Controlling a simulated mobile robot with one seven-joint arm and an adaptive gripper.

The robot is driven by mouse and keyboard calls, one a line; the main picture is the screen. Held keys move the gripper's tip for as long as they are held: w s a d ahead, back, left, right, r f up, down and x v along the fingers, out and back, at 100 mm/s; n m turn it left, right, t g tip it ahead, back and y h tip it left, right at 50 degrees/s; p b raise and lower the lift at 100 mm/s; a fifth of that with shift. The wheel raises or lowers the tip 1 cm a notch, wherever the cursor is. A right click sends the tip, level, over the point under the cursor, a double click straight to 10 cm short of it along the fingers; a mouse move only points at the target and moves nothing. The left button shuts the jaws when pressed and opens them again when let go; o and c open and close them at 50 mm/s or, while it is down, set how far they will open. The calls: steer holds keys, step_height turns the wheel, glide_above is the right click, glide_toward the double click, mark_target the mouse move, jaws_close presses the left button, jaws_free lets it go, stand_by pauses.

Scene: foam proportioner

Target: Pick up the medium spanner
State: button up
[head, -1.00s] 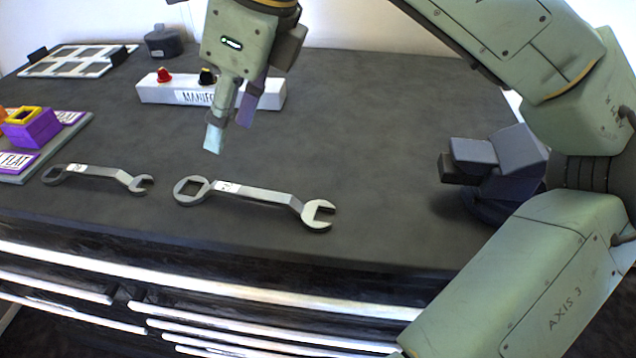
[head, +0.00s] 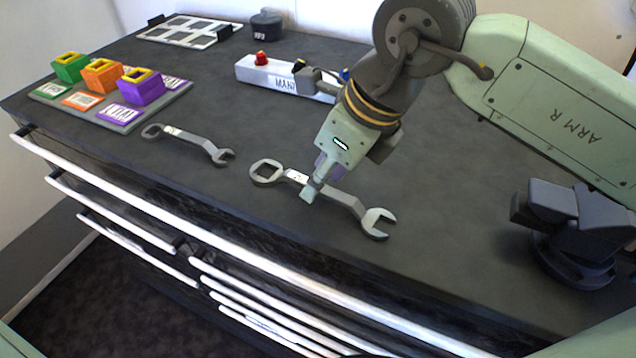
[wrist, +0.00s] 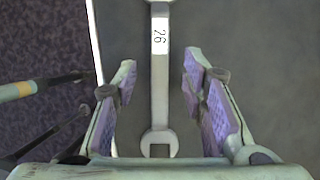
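Two grey spanners lie flat on the dark bench top in the head view. The smaller spanner (head: 193,143) is at left. The larger spanner (head: 347,203) is to its right, with a white label on its shaft. I cannot tell from size alone which is the medium one. My gripper (head: 317,184) points down over the larger spanner's labelled shaft and hides part of it. In the wrist view my gripper (wrist: 159,70) is open, its purple-padded fingers either side of a spanner (wrist: 160,90) labelled 26. Gaps show on both sides, and the fingers appear not to touch it.
A flat board (head: 75,103) with green, orange and purple blocks is at left. A white manifold block (head: 262,73) stands behind my gripper. A dark vise-like fixture (head: 565,230) is at right. The bench's front edge, with drawers below, is close to the spanners.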

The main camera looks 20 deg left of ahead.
steer(key=shift+x, duration=0.85)
steer(key=shift+c, duration=0.3)
jaws_close()
